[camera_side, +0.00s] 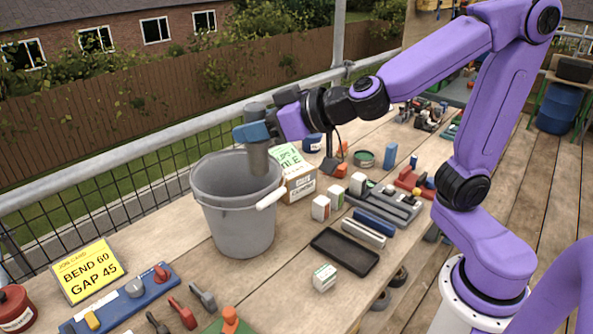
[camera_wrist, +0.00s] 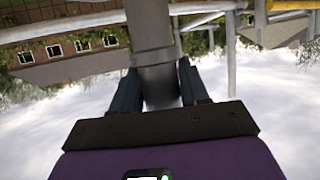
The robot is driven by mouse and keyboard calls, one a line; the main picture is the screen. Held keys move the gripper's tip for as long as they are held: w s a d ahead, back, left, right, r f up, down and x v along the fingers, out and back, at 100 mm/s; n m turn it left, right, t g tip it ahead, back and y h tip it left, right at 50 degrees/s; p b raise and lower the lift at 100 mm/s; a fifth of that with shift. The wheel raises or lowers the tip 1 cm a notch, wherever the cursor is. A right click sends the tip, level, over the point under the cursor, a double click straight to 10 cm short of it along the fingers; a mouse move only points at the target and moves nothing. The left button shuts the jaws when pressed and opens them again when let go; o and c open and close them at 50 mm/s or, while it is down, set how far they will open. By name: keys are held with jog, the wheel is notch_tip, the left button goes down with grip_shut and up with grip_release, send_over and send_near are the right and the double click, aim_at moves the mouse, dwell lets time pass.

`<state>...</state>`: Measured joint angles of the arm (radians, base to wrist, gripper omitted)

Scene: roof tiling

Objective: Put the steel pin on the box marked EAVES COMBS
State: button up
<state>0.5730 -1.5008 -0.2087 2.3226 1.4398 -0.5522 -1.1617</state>
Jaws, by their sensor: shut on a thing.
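My gripper (camera_side: 252,133) has blue fingers and is shut on a grey stepped cylinder, which I take to be the steel pin (camera_side: 259,158). The pin is roughly upright, its lower end at or over the mouth of a grey bucket (camera_side: 240,222); how deep it reaches I cannot tell. In the wrist view the pin (camera_wrist: 158,75) stands between the two fingers (camera_wrist: 160,92). A cardboard box (camera_side: 300,187) with a white label stands behind the bucket to the right. Its lettering is too small to read, so I cannot confirm it says EAVES COMBS.
Small green-and-white boxes (camera_side: 320,208) stand right of the bucket, another (camera_side: 325,277) nearer the front. A black tray (camera_side: 345,251) lies empty. A yellow job card (camera_side: 88,270) and a blue tool rack (camera_side: 125,300) are at front left. A rail runs along the back edge.

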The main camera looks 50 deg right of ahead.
jog(key=w+d+f+m+h, duration=0.1)
jog(key=w+d+m+h, duration=0.1)
jog(key=d, duration=1.1)
jog(key=w+d+f+m+h, duration=0.1)
jog(key=d+f, duration=0.1)
jog(key=d, duration=1.1)
jog(key=shift+t, duration=0.4)
jog(key=shift+w+d+f, duration=0.55)
jog(key=shift+w+f, duration=1.8)
jog(key=shift+f, duration=0.6)
jog(key=shift+w+d+f, duration=0.6)
jog(key=shift+w+f, duration=1.7)
jog(key=shift+f, duration=0.7)
jog(key=shift+w+d+f, duration=0.55)
jog(key=shift+w+f, duration=1.8)
jog(key=shift+f, duration=0.6)
jog(key=shift+f, duration=0.1)
